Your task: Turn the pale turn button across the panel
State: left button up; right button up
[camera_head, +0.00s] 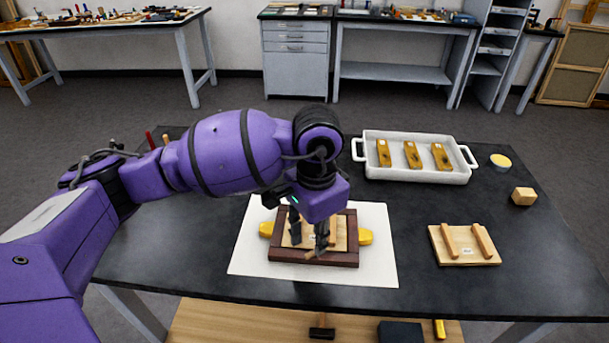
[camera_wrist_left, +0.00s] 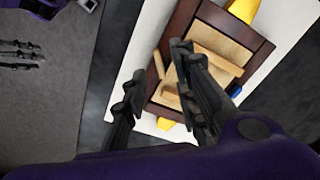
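A dark-framed pale panel (camera_head: 285,255) lies on a white sheet (camera_head: 370,270) on the black table, with yellow pieces (camera_head: 364,237) sticking out at its left and right. The pale turn button (camera_head: 311,254) seems to be the short light strip at the frame's front edge, set at a slant. It also shows in the left wrist view (camera_wrist_left: 158,66), between the fingers in the picture. My left gripper (camera_head: 308,246) is open above the panel's front part, its fingers spread. I cannot tell whether a finger touches the button. The gripper hides part of the panel. My right gripper is out of view.
A white tray (camera_head: 375,169) with three yellow-brown pieces stands at the back. A pale board (camera_head: 465,258) with two strips lies at the right. A wooden block (camera_head: 523,196) and a yellow-topped round tin (camera_head: 501,162) are further right. The table right of the sheet is mostly clear.

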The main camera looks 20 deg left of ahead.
pick_arm(q)
jog(key=shift+f, duration=1.55)
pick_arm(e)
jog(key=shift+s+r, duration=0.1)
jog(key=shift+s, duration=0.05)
pick_arm(q)
jog(key=shift+c, duration=0.6)
grip_shut()
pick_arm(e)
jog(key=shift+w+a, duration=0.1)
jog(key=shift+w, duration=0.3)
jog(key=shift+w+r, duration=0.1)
